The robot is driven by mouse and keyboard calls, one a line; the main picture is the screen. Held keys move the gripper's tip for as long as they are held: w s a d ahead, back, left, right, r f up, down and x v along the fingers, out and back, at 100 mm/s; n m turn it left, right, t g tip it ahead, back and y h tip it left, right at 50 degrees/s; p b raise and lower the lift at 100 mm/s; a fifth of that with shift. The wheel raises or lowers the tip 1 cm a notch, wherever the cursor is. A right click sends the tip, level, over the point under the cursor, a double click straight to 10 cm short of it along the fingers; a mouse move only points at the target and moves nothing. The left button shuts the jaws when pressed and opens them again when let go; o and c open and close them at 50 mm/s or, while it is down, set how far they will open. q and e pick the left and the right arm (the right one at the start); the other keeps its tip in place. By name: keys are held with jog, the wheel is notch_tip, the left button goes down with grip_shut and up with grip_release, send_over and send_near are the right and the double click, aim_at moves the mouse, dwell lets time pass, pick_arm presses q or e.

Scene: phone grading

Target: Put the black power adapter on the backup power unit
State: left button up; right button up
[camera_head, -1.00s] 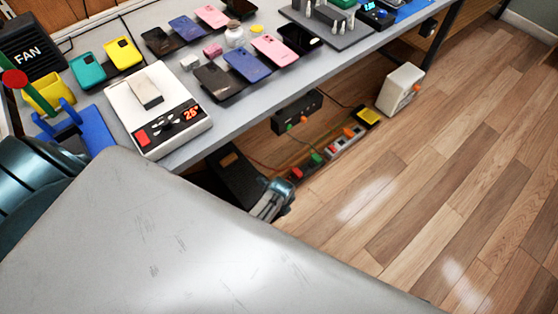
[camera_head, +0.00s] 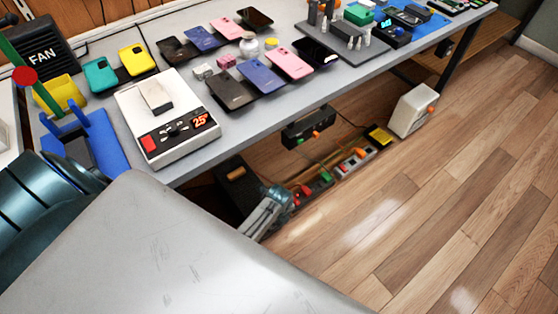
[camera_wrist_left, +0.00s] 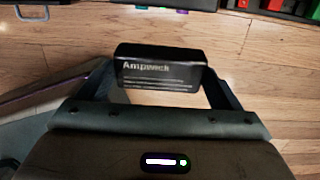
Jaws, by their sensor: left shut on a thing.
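The black power adapter (camera_wrist_left: 160,68), with pale lettering on its face, is held between the two fingers of my left gripper (camera_wrist_left: 160,85) in the left wrist view. Wooden floor shows behind it. In the head view my left gripper (camera_head: 268,212) is low beside the table's front edge, and the adapter in it cannot be made out. A dark box (camera_head: 232,190) with a tan part on top stands under the table, just behind the gripper; I cannot tell whether it is the backup power unit. My right gripper is not in view.
A power strip (camera_head: 328,178) with coloured plugs lies on the floor under the table. A black box (camera_head: 308,128) and a white box (camera_head: 412,110) are near it. The table (camera_head: 230,135) carries phones and a scale (camera_head: 165,118). The wooden floor (camera_head: 430,210) at right is clear.

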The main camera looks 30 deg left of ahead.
pick_arm(q)
jog(key=shift+w+a+f+b, duration=0.3)
jog(key=shift+a+b, duration=0.1)
jog(key=shift+a, duration=0.1)
jog(key=shift+w+a+f+b, duration=0.1)
jog(key=shift+a+f+b, duration=0.1)
jog(key=shift+a+b, duration=0.15)
jog(key=shift+w+a+f+b, duration=0.45)
jog(key=shift+w+a, duration=0.1)
jog(key=shift+a, duration=0.8)
jog(key=shift+w+a+f+b, duration=0.45)
jog(key=shift+w+a, duration=0.15)
jog(key=shift+a, duration=0.75)
jog(key=shift+w+a+f+b, duration=0.45)
jog(key=shift+w+a, duration=0.1)
jog(key=shift+a, duration=0.8)
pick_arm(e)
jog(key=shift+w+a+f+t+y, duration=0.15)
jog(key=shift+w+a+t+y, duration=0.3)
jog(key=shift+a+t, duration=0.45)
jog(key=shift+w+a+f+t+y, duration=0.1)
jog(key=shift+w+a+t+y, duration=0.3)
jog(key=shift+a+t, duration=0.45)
pick_arm(q)
jog(key=shift+f+b, duration=0.45)
jog(key=shift+f, duration=0.2)
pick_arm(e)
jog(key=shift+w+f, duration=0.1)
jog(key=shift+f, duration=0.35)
